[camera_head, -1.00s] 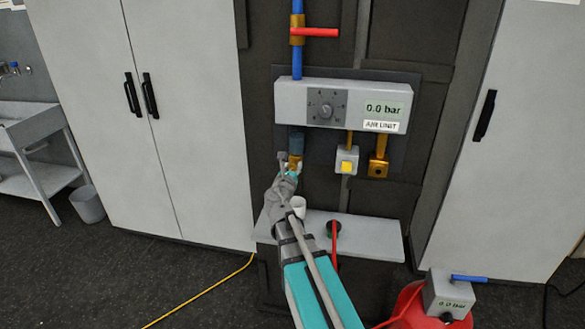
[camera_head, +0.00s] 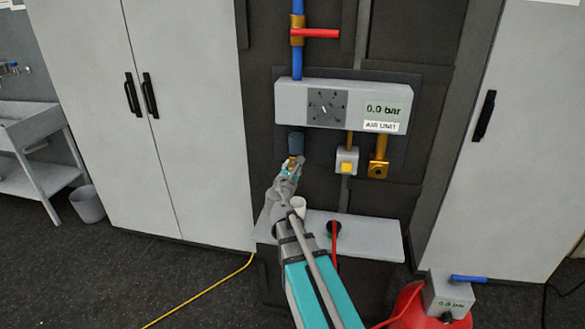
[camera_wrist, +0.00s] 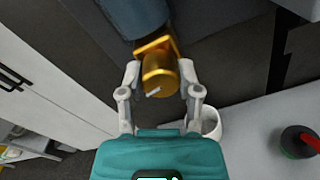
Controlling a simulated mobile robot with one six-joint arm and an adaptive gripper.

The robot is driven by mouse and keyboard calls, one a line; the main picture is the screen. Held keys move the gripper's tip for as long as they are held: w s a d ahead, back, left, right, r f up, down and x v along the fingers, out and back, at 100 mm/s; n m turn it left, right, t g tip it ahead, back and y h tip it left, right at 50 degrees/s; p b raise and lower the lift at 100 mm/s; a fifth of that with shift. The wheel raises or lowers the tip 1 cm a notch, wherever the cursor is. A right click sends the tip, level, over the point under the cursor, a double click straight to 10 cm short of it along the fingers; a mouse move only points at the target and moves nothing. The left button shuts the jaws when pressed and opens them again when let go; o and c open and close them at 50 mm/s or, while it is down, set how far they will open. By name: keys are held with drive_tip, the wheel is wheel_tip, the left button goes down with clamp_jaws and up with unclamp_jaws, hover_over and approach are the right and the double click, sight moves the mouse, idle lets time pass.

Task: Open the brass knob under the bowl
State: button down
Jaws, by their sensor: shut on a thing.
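The bowl (camera_head: 296,143) is a dark blue-grey cylinder hanging under the left end of the air unit. It shows at the top of the wrist view (camera_wrist: 137,14). The brass knob (camera_wrist: 160,72) is below the bowl, with a small pale mark on its end face. In the head view the knob (camera_head: 293,159) is mostly hidden by my gripper. My gripper (camera_head: 290,168) reaches up to it from below. In the wrist view my gripper's fingers (camera_wrist: 160,80) stand on both sides of the knob and are shut on it.
The air unit (camera_head: 340,105) above has a dial and reads 0.0 bar. A grey box with a yellow button (camera_head: 346,161) and a brass fitting (camera_head: 379,160) hang to the right. A grey shelf (camera_head: 370,238) with a red hose is below. A red-handled valve (camera_head: 312,33) sits above.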

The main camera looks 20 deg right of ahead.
drive_tip(key=m, duration=1.3)
drive_tip(key=shift+r, duration=0.1)
drive_tip(key=m, duration=0.7)
drive_tip(key=shift+y, duration=0.3)
drive_tip(key=m, duration=0.6)
drive_tip(key=shift+m+t, duration=0.3)
drive_tip(key=shift+m, duration=0.1)
drive_tip(key=shift+c, duration=1.5)
unclamp_jaws()
drive_tip(key=shift+d, duration=0.1)
